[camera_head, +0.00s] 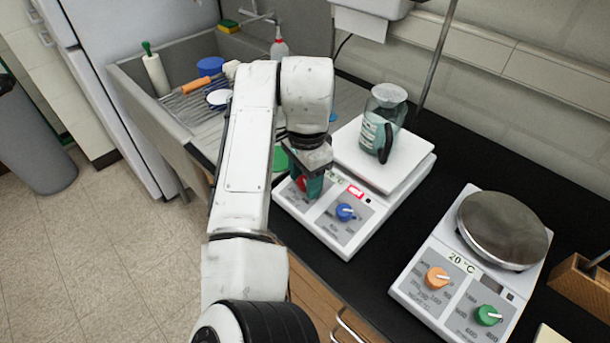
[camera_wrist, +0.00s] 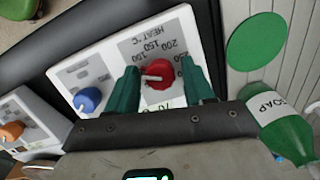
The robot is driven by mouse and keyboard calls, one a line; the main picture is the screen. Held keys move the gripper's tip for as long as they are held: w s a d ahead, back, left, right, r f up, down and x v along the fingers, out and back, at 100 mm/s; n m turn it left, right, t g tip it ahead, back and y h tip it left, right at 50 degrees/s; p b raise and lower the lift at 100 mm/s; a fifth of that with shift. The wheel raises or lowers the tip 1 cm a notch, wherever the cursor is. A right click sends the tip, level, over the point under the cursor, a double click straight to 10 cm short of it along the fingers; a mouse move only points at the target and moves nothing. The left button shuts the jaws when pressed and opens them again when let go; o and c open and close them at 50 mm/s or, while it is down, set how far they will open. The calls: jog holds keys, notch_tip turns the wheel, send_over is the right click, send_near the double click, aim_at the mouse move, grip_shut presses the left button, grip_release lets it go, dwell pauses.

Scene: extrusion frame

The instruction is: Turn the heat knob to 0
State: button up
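The red heat knob (camera_wrist: 160,72) sits on the left white hotplate's panel, under "HEAT °C" print that appears upside down in the wrist view. Its white pointer points left there, towards one finger. My gripper (camera_wrist: 160,66) has its two green fingers on either side of the knob, with narrow gaps showing; contact cannot be made out. In the head view my gripper (camera_head: 311,187) is low over the left hotplate (camera_head: 342,243) and partly hides the red knob (camera_head: 301,184). The blue knob (camera_head: 345,211) is beside it, outside the fingers.
A glass bottle (camera_head: 380,125) stands on the left hotplate's white top. A second hotplate (camera_head: 405,287) with orange (camera_head: 437,277) and green (camera_head: 488,315) knobs stands to the right. A green soap bottle (camera_wrist: 285,135) is close by my gripper. A sink (camera_head: 135,95) is at the left.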

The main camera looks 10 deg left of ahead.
jog(key=c, duration=0.9)
jog(key=shift+r+n+p, duration=0.1)
jog(key=shift+n+p, duration=0.2)
jog(key=shift+p, duration=0.15)
jog(key=shift+r+n+p, duration=0.1)
jog(key=shift+n+p, duration=0.4)
jog(key=shift+p, duration=0.25)
jog(key=n+p, duration=0.2)
jog(key=shift+n+g+h+p, duration=0.3)
jog(key=shift+p, duration=0.05)
jog(key=n+p, duration=0.2)
jog(key=n, duration=0.1)
jog(key=shift+h+p, duration=0.4)
jog(key=shift+w+a+n+h+p, duration=0.15)
jog(key=shift+n+p, duration=0.15)
jog(key=shift+n, duration=0.65)
jog(key=shift+s+n+h+p, duration=0.15)
jog(key=shift+n+p, duration=0.15)
jog(key=shift+n, duration=0.65)
jog(key=shift+w, duration=0.1)
